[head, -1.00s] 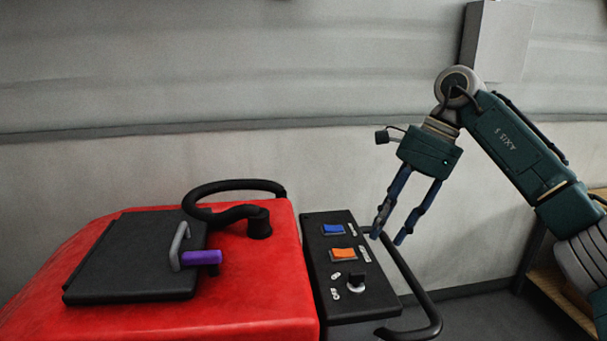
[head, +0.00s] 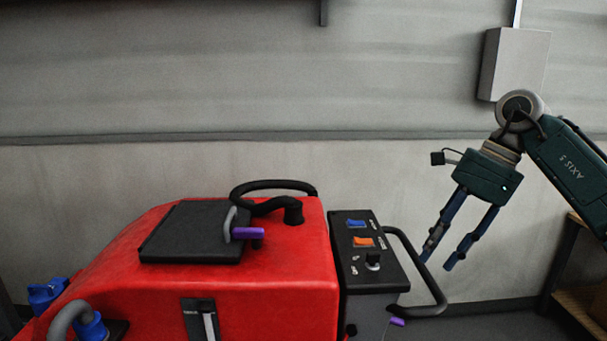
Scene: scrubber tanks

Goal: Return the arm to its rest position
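My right gripper (head: 434,258) hangs in the air at the right of the head view, fingers pointing down. Its two fingers are apart with nothing between them. It is to the right of the scrubber's black control panel (head: 350,272), near the black handlebar (head: 428,285); whether it touches the bar cannot be told. The arm comes in from the right edge. My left gripper is not in view. The red scrubber tank (head: 285,285) fills the lower middle, with a black lid (head: 190,232) on top that lies flat.
The lid has a grey handle with a purple grip (head: 247,233). The panel carries a blue switch (head: 356,224), an orange switch (head: 363,242) and a knob (head: 372,261). A black hose (head: 273,189) arches behind. A grey wall box (head: 514,62) and wooden shelf (head: 585,303) are at right.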

